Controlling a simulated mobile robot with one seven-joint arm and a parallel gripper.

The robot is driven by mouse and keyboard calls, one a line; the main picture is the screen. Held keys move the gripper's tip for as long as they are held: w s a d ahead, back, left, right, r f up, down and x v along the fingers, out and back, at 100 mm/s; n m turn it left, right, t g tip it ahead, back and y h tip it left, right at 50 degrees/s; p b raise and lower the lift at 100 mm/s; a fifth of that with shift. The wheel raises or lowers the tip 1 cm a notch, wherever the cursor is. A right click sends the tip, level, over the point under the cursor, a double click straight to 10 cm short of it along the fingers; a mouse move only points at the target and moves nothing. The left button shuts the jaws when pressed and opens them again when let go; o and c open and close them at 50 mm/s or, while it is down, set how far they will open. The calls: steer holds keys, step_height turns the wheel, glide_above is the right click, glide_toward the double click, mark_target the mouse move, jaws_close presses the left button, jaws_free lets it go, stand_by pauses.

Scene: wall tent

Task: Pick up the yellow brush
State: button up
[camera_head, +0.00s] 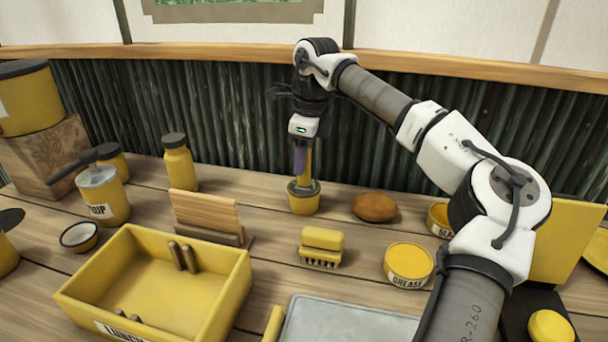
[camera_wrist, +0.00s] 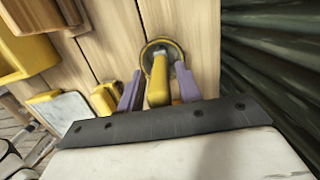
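A yellow upright handle (camera_wrist: 158,82) stands in a small yellow pot (camera_head: 304,199) near the back of the table; the pot's dark inside hides its lower end. A yellow block-shaped brush with dark bristles (camera_head: 322,243) lies in front of the pot, to its right. My gripper (camera_head: 300,160) points down above the pot. In the wrist view its two purple fingers (camera_wrist: 159,90) stand on either side of the upright handle, apart, with narrow gaps seeming to show. The handle looks upright and still in the pot.
A yellow crate (camera_head: 150,285) stands front left, with a wooden board (camera_head: 207,213) behind it. A brown bun-like thing (camera_head: 374,207) sits right of the pot, a grease tin (camera_head: 408,262) in front of it. A corrugated wall (camera_head: 230,110) is close behind.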

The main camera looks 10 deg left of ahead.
jaws_close()
steer(key=shift+r, duration=0.15)
